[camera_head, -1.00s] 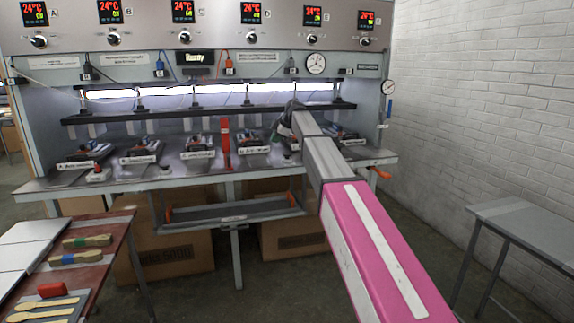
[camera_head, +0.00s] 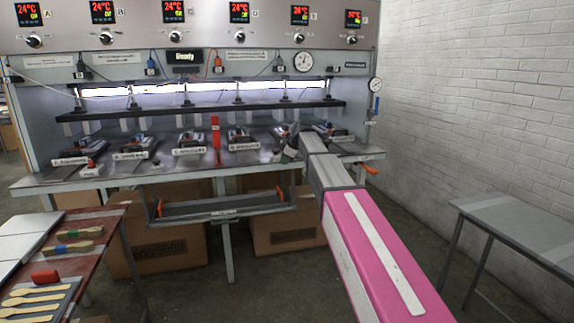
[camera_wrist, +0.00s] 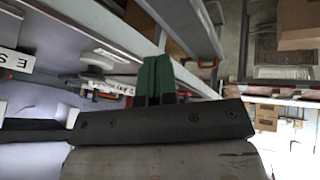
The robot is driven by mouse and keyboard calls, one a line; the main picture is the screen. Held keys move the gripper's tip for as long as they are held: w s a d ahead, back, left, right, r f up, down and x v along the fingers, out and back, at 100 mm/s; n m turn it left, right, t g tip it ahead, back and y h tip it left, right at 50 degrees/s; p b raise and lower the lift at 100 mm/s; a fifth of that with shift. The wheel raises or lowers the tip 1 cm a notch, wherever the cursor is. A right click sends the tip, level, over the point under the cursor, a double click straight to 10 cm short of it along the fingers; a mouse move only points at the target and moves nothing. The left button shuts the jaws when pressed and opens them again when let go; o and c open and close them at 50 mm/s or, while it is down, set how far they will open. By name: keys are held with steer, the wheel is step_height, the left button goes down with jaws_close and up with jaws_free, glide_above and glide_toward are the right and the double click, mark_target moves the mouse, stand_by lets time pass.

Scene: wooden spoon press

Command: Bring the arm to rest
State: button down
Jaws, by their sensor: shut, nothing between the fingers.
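My pink and grey arm reaches forward over the right part of the press bench in the head view. A white label with the letter E (camera_wrist: 18,62) shows to the left of the fingers. The fingers appear apart from the bench parts around them.
The press bench (camera_head: 110,180) carries several moulds under a black bar (camera_head: 205,109). An orange-red handle (camera_head: 371,170) sticks out at its right end. A red table (camera_head: 95,220) with spoons stands at left, a grey table (camera_head: 525,210) at right. Open floor lies between them.

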steer(key=s+d+f+m+g+h, duration=0.1)
steer(key=s+d+f+m, duration=0.4)
steer(key=s+f, duration=0.45)
steer(key=s+d+f+m+g+h, duration=0.1)
steer(key=s+d+f+m, duration=0.2)
steer(key=s+d+f, duration=0.5)
steer(key=s+d+f+m+g+h, duration=0.1)
steer(key=s+d+f+m, duration=0.2)
steer(key=s+f, duration=0.4)
steer(key=s+d+f+m+h, duration=0.1)
steer(key=s+d+f+m, duration=0.3)
steer(key=s+f, duration=0.4)
steer(key=s+m, duration=0.1)
steer(key=s, duration=0.6)
steer(key=shift+s+m+g+h, duration=0.15)
steer(key=shift+m+g+h, duration=0.15)
steer(key=shift+g+h, duration=0.1)
